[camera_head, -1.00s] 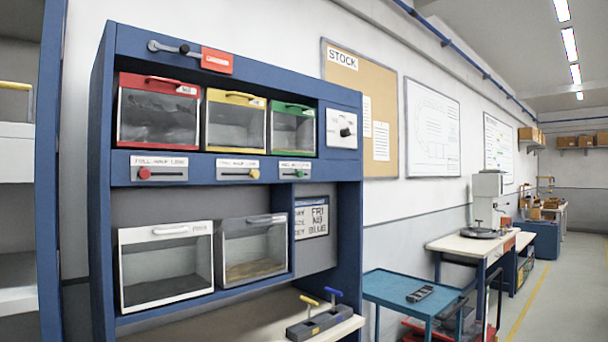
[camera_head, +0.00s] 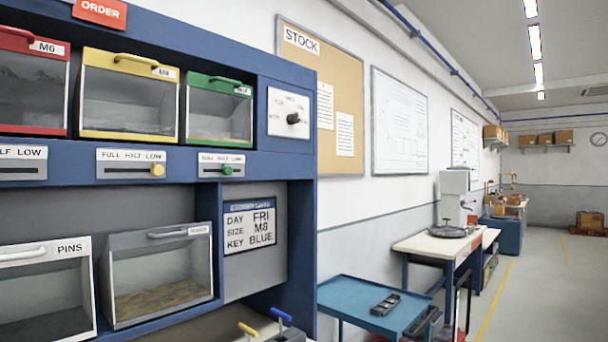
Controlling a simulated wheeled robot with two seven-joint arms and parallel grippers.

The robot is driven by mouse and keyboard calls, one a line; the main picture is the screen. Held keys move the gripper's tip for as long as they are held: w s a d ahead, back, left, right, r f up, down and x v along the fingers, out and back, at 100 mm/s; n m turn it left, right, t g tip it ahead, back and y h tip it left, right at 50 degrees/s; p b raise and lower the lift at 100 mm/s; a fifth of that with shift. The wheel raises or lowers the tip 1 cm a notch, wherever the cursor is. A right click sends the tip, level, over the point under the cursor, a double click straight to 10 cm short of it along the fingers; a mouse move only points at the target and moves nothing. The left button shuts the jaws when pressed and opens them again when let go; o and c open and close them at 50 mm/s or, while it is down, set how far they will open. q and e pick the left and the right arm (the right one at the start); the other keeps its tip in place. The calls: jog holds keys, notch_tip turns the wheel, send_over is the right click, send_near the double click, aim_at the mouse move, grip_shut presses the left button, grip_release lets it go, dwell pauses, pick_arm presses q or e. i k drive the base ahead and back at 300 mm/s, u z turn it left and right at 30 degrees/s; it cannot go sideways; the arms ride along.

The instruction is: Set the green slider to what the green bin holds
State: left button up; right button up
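The green bin (camera_head: 219,111) has a green frame and handle and a clear front, and it sits at the right end of the upper shelf row. Its inside looks grey, and I cannot make out how full it is. The green slider (camera_head: 227,170) is a round green knob on a white plate (camera_head: 208,159) under that bin. The plate reads FULL, HALF, LOW from left to right. The knob stands a little right of the plate's middle. Neither of my grippers is in view.
The yellow bin (camera_head: 128,97) and red bin (camera_head: 30,83) stand left. Below are the PINS bin (camera_head: 44,290) and a grey bin (camera_head: 162,275) with sandy contents. A dial (camera_head: 292,118) is right. A teal cart (camera_head: 350,293) stands beside the cabinet; open floor lies far right.

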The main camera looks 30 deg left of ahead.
aim_at(226, 170)
jog(key=u, duration=0.25)
jog(key=i, duration=1.05)
jog(key=u, duration=0.65)
